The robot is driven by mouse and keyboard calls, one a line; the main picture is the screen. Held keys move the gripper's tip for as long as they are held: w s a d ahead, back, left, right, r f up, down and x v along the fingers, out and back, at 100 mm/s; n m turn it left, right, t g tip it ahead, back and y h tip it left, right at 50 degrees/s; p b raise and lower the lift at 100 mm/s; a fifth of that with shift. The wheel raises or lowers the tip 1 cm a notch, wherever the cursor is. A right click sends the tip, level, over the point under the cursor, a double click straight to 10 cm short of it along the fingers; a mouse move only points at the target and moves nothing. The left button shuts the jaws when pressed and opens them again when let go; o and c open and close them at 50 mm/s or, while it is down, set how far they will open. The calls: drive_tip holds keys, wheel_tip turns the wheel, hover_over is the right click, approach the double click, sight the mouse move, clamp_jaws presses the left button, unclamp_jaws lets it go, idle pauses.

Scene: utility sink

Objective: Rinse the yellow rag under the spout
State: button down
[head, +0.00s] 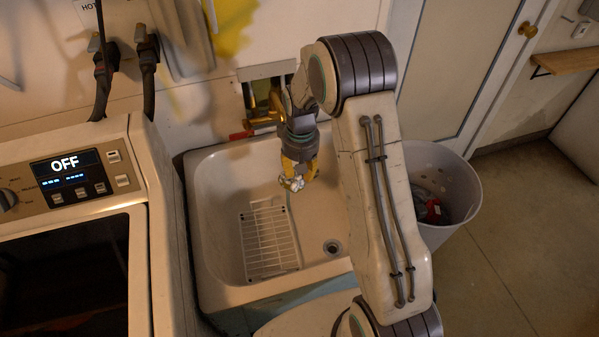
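My gripper (293,183) hangs over the back part of the white sink basin (222,180), below and to the right of the brass spout and tap (264,112). Yellow material shows around its fingers, with pale, crumpled-looking shapes at the tip. I cannot tell whether this yellow is the rag or part of the gripper, nor whether the fingers are closed on anything. No separate yellow rag is clearly visible in the basin. My arm hides the right side of the sink, and the spout's outlet is hard to make out.
A white wire rack (268,240) lies in the basin, left of the drain (332,247). A red handle (240,135) is beside the tap. A washing machine (75,185) reading OFF stands left. A pale bin (455,180) holding items stands right. A yellow patch (232,25) shows above.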

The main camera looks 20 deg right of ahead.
sight(303, 180)
drive_tip(key=shift+w+f+b, duration=0.1)
drive_tip(key=shift+f+b, duration=0.35)
drive_tip(key=shift+b, duration=0.25)
drive_tip(key=b, duration=0.2)
drive_tip(key=f+t+b, duration=0.1)
drive_tip(key=b, duration=0.2)
drive_tip(key=shift+s+f+m, duration=0.1)
drive_tip(key=shift+s+m, duration=0.15)
drive_tip(key=shift+m, duration=0.05)
drive_tip(key=s+f+t+b, duration=0.1)
drive_tip(key=b, duration=0.6)
drive_tip(key=shift+s+d+f+m, duration=0.1)
drive_tip(key=shift+f+m, duration=0.1)
drive_tip(key=shift+m, duration=0.1)
drive_tip(key=s+f+m+t+b, duration=0.1)
drive_tip(key=s+f+t+b, duration=0.2)
drive_tip(key=b, duration=1.2)
drive_tip(key=shift+s+f+m, duration=0.3)
drive_tip(key=shift+s+f, duration=0.5)
drive_tip(key=shift+s, duration=0.3)
drive_tip(key=w+p, duration=0.5)
drive_tip(key=w, duration=0.7)
drive_tip(key=shift+w+p, duration=0.3)
drive_tip(key=shift+w, duration=0.1)
drive_tip(key=shift+d, duration=0.1)
